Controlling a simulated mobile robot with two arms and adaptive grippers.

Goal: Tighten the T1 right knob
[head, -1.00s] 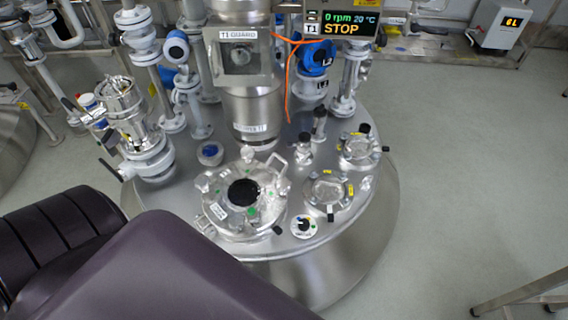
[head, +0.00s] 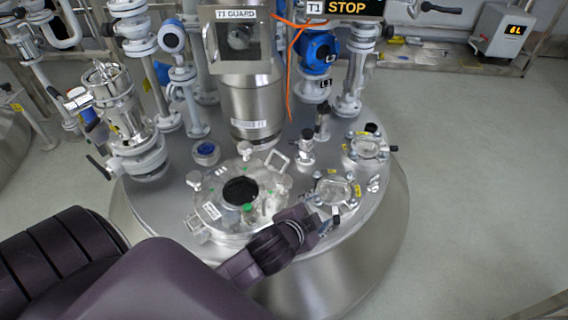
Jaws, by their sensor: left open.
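The T1 vessel (head: 155,205) has a round steel manway cover (head: 212,192) on its top, with a dark sight glass (head: 240,190) in the middle. Silver clamp knobs stand around the rim: a left knob (head: 194,180), a back knob (head: 245,150) and what looks like a right knob (head: 280,188). My left gripper (head: 322,230) is open, low over the front right of the vessel top, in front of and to the right of the cover. It is apart from the right knob in the picture. Its fingers are small and hard to make out. My right gripper is out of view.
The T1 guard box (head: 237,38) and column rise behind the cover. A small round port (head: 333,190) and another port (head: 368,147) lie to the right. Pipes and valves (head: 135,140) crowd the left. The floor at right is clear.

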